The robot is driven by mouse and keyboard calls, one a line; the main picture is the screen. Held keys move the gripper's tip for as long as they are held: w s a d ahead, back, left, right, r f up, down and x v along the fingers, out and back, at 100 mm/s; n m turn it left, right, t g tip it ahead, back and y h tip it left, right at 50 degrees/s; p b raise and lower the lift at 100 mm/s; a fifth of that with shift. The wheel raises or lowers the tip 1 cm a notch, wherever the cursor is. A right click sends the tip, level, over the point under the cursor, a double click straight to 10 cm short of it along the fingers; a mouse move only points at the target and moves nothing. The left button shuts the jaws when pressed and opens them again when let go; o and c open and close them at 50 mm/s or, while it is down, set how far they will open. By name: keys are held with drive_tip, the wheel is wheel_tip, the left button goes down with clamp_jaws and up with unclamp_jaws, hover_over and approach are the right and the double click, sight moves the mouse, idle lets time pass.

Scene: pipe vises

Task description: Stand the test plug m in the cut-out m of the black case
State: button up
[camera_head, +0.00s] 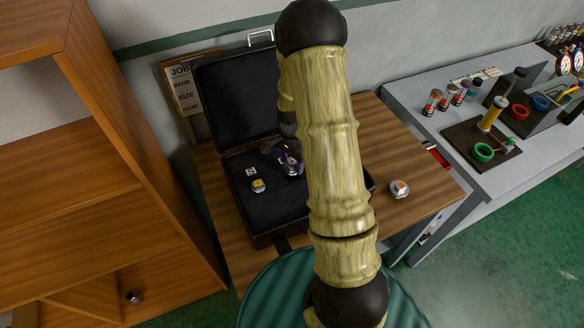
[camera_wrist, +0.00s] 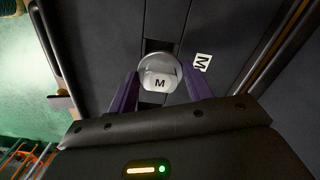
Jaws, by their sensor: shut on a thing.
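My gripper (camera_wrist: 158,90) is shut on the test plug m (camera_wrist: 162,70), a round metallic plug with a white face marked M. Its purple fingers hold it from both sides. The plug is over the black case (camera_wrist: 105,30), in line with a dark cut-out (camera_wrist: 158,46) whose ends show beyond and before it. A white M label (camera_wrist: 202,62) lies just right of it. I cannot tell how far the plug is above or inside the cut-out. In the head view, the open case (camera_head: 262,218) stands on the wooden table, and my arm hides its right part. The gripper (camera_head: 290,163) shows there only partly.
A yellow-topped plug (camera_head: 258,186) stands in the case, near a white label (camera_head: 250,171). An orange-and-white plug (camera_head: 400,188) stands on the table right of the case. The case's open lid (camera_head: 235,100) rises behind. A grey bench (camera_head: 410,95) with vises is at the right.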

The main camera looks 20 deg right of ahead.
sight(292, 170)
drive_tip(key=shift+f, duration=0.1)
drive_tip(key=shift+f+p, duration=0.65)
drive_tip(key=shift+f, duration=1.35)
drive_tip(key=shift+f, duration=0.3)
drive_tip(key=shift+s+f+b, duration=0.1)
drive_tip(key=shift+b, duration=0.25)
